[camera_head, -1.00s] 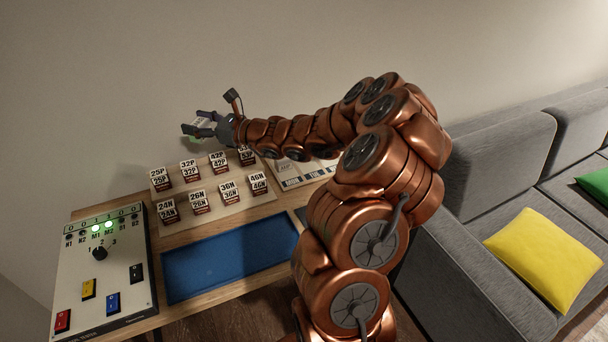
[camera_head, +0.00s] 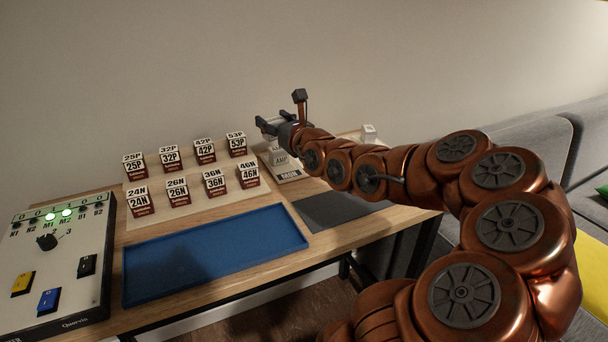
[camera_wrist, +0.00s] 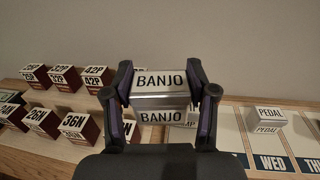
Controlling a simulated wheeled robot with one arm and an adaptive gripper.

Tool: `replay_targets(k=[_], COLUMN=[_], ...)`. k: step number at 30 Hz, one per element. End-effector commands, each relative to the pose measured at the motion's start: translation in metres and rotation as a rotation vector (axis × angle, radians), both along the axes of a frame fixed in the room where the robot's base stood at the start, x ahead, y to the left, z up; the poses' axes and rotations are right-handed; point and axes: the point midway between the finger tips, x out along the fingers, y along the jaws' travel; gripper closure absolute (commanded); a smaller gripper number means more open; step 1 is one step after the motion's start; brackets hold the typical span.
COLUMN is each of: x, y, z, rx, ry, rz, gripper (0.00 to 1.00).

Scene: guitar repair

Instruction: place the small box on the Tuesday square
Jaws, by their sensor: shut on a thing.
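A small silvery box marked BANJO (camera_wrist: 160,79) is held between the two fingers of my gripper (camera_wrist: 159,88) in the wrist view. In the head view my gripper (camera_head: 268,124) is above the back of the table, near the day board (camera_head: 290,175); the held box is hard to make out there. In the wrist view the board shows WED (camera_wrist: 274,162) and THU labels. A pale square left of WED (camera_wrist: 229,142) is partly visible, its label hidden by my gripper; it seems to be Tuesday. My arm hides that part in the head view.
An AMP box (camera_head: 280,157) stands on the MON square, below my gripper. A PEDAL box (camera_wrist: 266,118) stands on the WED column. Several numbered boxes (camera_head: 205,151) stand on a board to the left. A blue tray (camera_head: 215,255) and a grey mat (camera_head: 340,206) lie in front.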

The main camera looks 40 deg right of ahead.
Motion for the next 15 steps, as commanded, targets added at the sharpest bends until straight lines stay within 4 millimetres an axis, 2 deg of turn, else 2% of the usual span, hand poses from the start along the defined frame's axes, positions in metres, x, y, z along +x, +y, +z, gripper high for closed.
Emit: replay_targets(k=[1, 6, 15], x=[-0.009, -0.034, -0.059], y=[-0.004, -0.012, -0.014], z=[-0.019, -0.048, -0.074], rx=[-0.003, 0.001, -0.001], ry=[-0.003, -0.003, -0.003], rz=[-0.025, -0.092, -0.15], gripper=[0.85, 0.85, 0.85])
